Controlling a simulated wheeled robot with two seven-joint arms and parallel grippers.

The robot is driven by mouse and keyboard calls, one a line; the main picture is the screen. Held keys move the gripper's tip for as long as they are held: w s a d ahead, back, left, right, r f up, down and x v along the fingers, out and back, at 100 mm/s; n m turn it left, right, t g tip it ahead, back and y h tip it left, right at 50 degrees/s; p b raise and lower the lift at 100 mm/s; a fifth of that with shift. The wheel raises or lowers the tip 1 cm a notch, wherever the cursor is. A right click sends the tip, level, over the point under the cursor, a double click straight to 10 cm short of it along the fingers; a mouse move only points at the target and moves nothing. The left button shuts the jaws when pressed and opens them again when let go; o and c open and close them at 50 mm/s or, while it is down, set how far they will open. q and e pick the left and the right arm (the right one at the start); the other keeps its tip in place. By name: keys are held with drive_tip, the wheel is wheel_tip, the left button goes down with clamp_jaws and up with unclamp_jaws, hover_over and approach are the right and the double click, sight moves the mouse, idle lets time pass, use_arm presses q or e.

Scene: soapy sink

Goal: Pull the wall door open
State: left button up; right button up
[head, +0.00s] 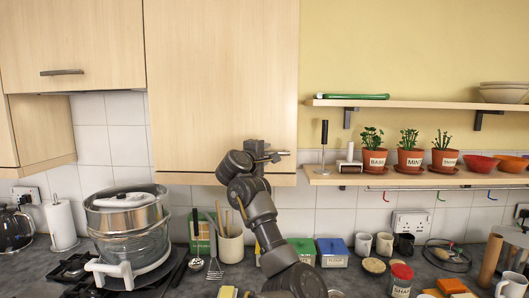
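The wall door (222,75) is the tall light-wood cupboard front in the middle of the head view. It looks flat against its cupboard, with no gap that I can see at its edges.
A second cupboard (70,45) with a dark handle hangs at the left. A shelf (330,178) with potted herbs stands close right of the door. Below, the counter holds a steamer pot (125,235), a utensil jar (231,246) and small tins (332,252).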

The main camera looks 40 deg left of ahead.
use_arm(q)
drive_tip(key=shift+c, duration=0.2)
clamp_jaws()
